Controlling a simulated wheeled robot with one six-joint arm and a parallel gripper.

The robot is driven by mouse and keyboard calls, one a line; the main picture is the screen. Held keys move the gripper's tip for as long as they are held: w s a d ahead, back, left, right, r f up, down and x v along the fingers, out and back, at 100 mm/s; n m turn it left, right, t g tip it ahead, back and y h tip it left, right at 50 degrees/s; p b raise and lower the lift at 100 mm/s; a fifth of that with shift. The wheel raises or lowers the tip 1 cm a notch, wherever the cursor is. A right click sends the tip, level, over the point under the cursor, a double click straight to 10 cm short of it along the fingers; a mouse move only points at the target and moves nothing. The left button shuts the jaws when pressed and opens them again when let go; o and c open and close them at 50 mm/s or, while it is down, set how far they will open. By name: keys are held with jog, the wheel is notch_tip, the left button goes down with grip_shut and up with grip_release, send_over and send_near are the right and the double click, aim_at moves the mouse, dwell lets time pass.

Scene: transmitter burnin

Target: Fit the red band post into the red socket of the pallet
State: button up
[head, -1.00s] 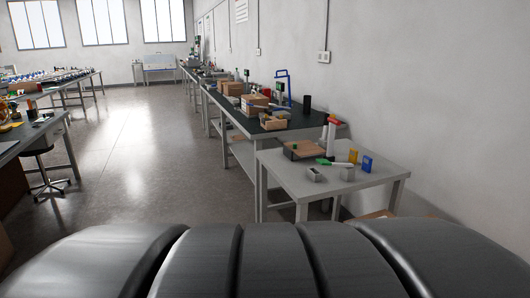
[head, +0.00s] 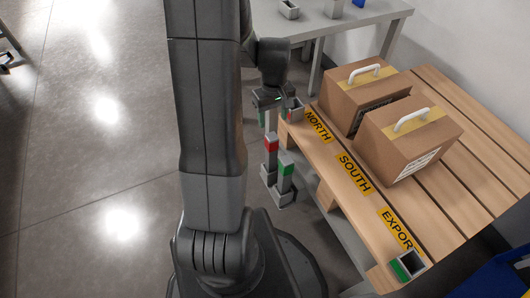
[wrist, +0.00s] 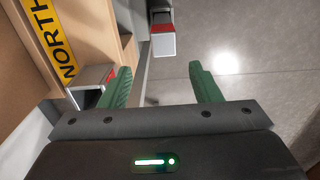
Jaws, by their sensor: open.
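The red band post (head: 271,144) is a grey upright post with a red band, left of the pallet. In the wrist view a square grey end with a red stripe (wrist: 163,42), likely this post, lies just beyond the fingertips. The red socket (head: 296,110) is a hollow grey holder at the pallet's far left corner by NORTH. It also shows in the wrist view (wrist: 88,86) beside the left finger. My gripper (wrist: 158,69) is open with nothing between its green fingers. In the head view my gripper (head: 270,108) is above the post, partly hidden by my arm.
A green band post (head: 286,169) stands close beside the red one. A green socket (head: 410,264) is at the near pallet corner by EXPORT. Two handled cartons (head: 408,137) stand on the pallet (head: 480,150). A grey table (head: 345,28) is behind. Open floor lies left.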

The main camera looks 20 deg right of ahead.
aim_at(272, 134)
notch_tip(272, 134, down, 8)
jog(key=shift+s+b, duration=0.1)
jog(key=shift+b, duration=0.95)
jog(key=f, duration=0.1)
jog(key=f+b, duration=0.1)
jog(key=f, duration=0.1)
jog(key=f+b, duration=0.1)
jog(key=f, duration=0.1)
jog(key=shift+s+a+f, duration=0.15)
jog(key=shift+s+a, duration=0.15)
grip_shut()
